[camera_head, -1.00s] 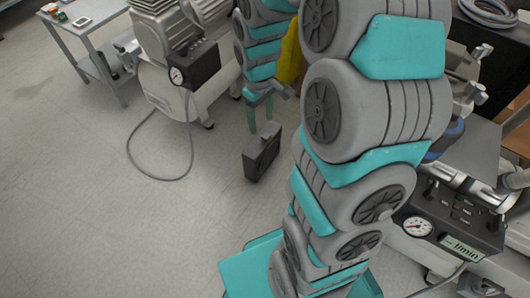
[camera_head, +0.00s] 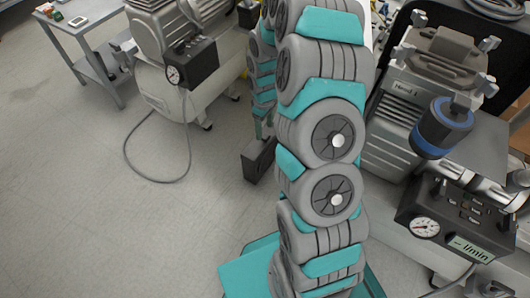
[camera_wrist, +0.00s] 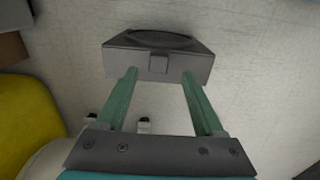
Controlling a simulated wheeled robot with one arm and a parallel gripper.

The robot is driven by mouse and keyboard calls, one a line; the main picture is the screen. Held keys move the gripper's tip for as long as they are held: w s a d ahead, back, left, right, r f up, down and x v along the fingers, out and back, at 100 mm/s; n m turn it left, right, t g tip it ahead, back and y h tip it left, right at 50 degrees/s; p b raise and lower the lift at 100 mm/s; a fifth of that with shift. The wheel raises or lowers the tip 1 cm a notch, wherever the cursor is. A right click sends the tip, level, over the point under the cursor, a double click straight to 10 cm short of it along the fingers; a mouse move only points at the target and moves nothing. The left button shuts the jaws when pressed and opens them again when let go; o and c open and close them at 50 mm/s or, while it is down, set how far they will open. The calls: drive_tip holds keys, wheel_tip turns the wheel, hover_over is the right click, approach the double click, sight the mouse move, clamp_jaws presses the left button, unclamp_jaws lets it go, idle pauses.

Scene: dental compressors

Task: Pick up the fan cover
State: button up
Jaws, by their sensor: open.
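The fan cover (camera_head: 259,158) is a dark grey box-like piece standing on the floor, partly hidden behind my arm in the head view. In the wrist view the fan cover (camera_wrist: 158,57) shows a round dark recess on its top face and a small tab on the side facing me. My gripper (camera_wrist: 160,75) is open, with its two green fingers pointing at the cover. The fingertips overlap the cover's near face in the picture; I cannot tell whether they touch it. Nothing is held between the fingers.
A compressor with a gauge box (camera_head: 190,63) stands behind the cover, its grey cable (camera_head: 150,178) looping on the floor. Another compressor with a gauge panel (camera_head: 450,225) stands at right. A small side table (camera_head: 95,30) is at upper left. The floor at left is clear.

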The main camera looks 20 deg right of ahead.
sight(265, 136)
wheel_tip(265, 136, down, 4)
drive_tip(key=shift+d+f, duration=0.1)
drive_tip(key=shift+d, duration=0.05)
clamp_jaws()
idle(0.6)
idle(0.8)
